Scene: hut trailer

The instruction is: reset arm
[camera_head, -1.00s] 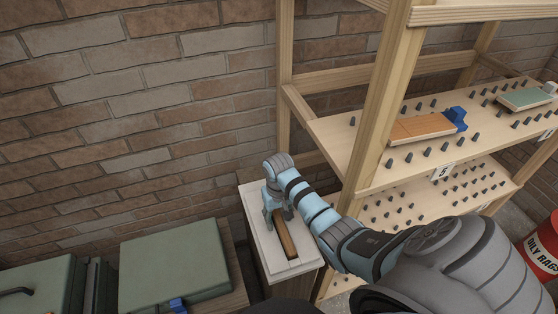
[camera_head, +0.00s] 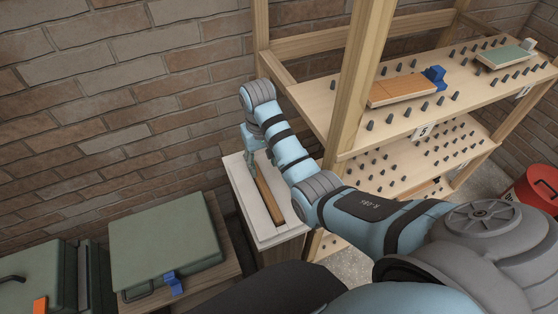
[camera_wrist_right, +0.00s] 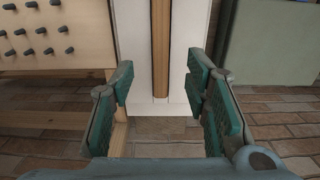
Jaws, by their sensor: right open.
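My right arm reaches from the lower right of the head view to a white stand by the brick wall. My right gripper (camera_head: 250,158) is above the far end of the stand, partly hidden by its own wrist. In the right wrist view the gripper (camera_wrist_right: 160,82) is open, its green-padded fingers wide apart with nothing between the tips. A long brown wooden bar (camera_head: 268,200) lies in the slot of the white stand (camera_head: 240,187). The bar (camera_wrist_right: 161,45) also shows ahead of the fingers in the right wrist view. My left gripper is not in view.
A pegged wooden shelf (camera_head: 340,110) stands right of the stand, with an orange-brown board (camera_head: 402,89), a blue block (camera_head: 434,78) and a green board (camera_head: 504,56). A green case (camera_head: 165,245) is at left. A red bin (camera_head: 540,190) is at far right.

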